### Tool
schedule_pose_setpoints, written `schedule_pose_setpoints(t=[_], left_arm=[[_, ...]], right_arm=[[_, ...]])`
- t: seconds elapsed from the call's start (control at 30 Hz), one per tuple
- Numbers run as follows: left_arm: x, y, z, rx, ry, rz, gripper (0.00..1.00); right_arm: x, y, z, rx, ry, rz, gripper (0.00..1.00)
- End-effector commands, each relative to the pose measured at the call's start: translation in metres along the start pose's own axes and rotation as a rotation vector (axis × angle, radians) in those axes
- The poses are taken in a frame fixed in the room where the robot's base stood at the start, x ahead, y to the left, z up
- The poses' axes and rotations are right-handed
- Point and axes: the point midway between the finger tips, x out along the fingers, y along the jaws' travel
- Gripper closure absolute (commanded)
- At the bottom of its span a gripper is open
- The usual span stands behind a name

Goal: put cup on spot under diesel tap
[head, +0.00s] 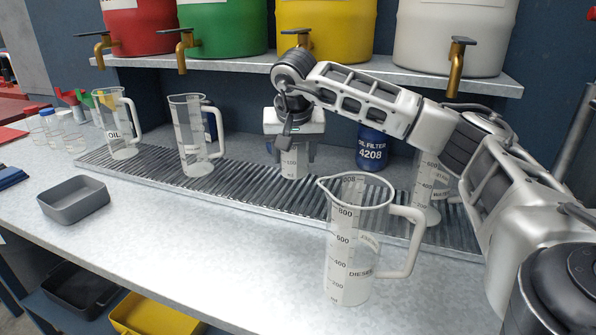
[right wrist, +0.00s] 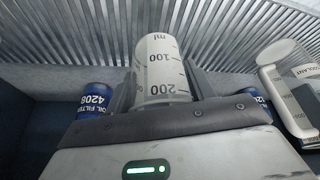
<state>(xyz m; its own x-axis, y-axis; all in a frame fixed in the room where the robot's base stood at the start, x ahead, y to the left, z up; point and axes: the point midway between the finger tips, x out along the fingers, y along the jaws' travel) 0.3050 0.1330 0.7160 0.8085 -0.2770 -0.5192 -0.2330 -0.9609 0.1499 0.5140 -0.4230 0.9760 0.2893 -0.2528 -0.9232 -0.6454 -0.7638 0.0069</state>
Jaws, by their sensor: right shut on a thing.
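A small clear cup (head: 295,160) with a millilitre scale stands at or just above the ribbed grate (head: 255,195), below the yellow drum's tap (head: 302,37); I cannot tell if it touches. My right gripper (head: 292,135) points down and is shut on this cup. In the right wrist view the cup (right wrist: 160,68) sits between the fingers of my right gripper (right wrist: 162,88), its 100 and 200 marks visible. The drum labels are cut off, so I cannot read which tap is diesel. My left gripper is not in view.
A large jug marked DIESEL (head: 348,255) stands on the counter in front. Other jugs stand on the grate: one marked OIL (head: 118,125), one beside it (head: 195,140), one behind my right arm (head: 428,190). A blue oil filter (head: 371,148) stands behind. A grey tray (head: 75,203) lies left.

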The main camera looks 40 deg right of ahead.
Motion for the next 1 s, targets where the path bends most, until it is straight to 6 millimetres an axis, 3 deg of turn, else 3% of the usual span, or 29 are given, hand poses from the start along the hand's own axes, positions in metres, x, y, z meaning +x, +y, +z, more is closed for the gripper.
schedule_pose_setpoints(t=[0.27, 0.43, 0.87, 0.9, 0.97, 1.0], left_arm=[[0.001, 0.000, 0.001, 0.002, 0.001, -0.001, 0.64], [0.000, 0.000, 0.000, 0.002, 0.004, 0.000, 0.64], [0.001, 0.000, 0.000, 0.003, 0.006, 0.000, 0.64], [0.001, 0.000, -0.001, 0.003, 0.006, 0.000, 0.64], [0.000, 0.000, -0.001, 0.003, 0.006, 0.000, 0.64], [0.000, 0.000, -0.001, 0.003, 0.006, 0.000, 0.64]], right_arm=[[0.026, 0.009, -0.005, 0.002, -0.002, 0.001, 0.68], [0.048, 0.009, 0.004, 0.000, -0.001, 0.000, 0.68], [0.056, 0.008, 0.007, 0.000, 0.000, -0.001, 0.68], [0.056, 0.008, 0.007, 0.000, 0.000, -0.001, 0.40], [0.055, 0.008, 0.007, 0.000, 0.000, -0.001, 0.24], [0.055, 0.008, 0.007, 0.000, 0.000, -0.001, 0.24]])
